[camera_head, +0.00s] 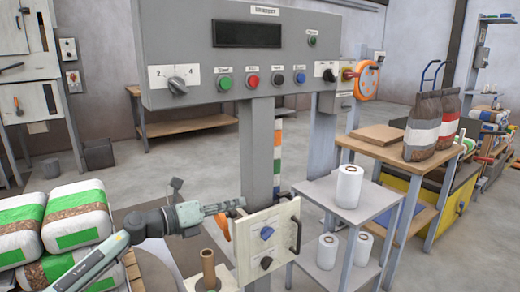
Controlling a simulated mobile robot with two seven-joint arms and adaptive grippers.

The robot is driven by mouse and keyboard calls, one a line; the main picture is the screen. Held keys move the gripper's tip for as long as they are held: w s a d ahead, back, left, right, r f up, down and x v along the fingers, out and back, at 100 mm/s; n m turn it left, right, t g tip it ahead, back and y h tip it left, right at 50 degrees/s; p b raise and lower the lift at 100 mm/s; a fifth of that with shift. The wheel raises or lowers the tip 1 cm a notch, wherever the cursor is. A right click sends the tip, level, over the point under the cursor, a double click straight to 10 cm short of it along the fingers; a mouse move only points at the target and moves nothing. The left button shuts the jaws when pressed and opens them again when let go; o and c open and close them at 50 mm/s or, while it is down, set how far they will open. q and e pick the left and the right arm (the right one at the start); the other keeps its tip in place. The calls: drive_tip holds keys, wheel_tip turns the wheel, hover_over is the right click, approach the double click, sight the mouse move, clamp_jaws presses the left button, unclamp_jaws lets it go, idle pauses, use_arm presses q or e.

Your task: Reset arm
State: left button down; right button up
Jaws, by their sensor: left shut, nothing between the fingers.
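My left arm comes in from the lower left, and its left gripper (232,205) points right, with its fingers together and nothing visible between them. The fingertips are close to the upper left edge of a cream control box (268,240) with blue and black knobs and a dark side handle. I cannot tell whether they touch it. An orange part (222,227) shows just below the fingers. My right gripper is not in view.
A grey control panel (228,50) with coloured buttons stands above. White-and-green pellet bags (75,216) are stacked at left. A grey shelf (352,200) holds white rolls (348,184). A wooden table (385,152) with filled bags (423,126) stands at right.

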use_arm(q)
drive_tip(key=s+a+f+n+t+y, duration=0.1)
drive_tip(key=s+a+f+n+y, duration=0.45)
drive_tip(key=n, duration=0.45)
drive_tip(key=s+a+f+n+t+y, duration=0.1)
drive_tip(key=s+a+f+n+y, duration=0.1)
drive_tip(key=a+f+n+y, duration=0.5)
drive_tip(key=s+a+f+n+t+y, duration=0.1)
drive_tip(key=s+a+f+n+y, duration=0.4)
drive_tip(key=f+n, duration=0.6)
drive_tip(key=s+a+f+n+g+h, duration=0.1)
drive_tip(key=s+f+n+g, duration=0.3)
drive_tip(key=s, duration=0.9)
drive_tip(key=s+a+f+n+g+h, duration=0.1)
drive_tip(key=s+a+f+n+g, duration=0.1)
drive_tip(key=s+f+n+g, duration=0.3)
drive_tip(key=shift+s+f+g, duration=0.4)
drive_tip(key=shift+s+f, duration=1.6)
drive_tip(key=shift+s, duration=1.85)
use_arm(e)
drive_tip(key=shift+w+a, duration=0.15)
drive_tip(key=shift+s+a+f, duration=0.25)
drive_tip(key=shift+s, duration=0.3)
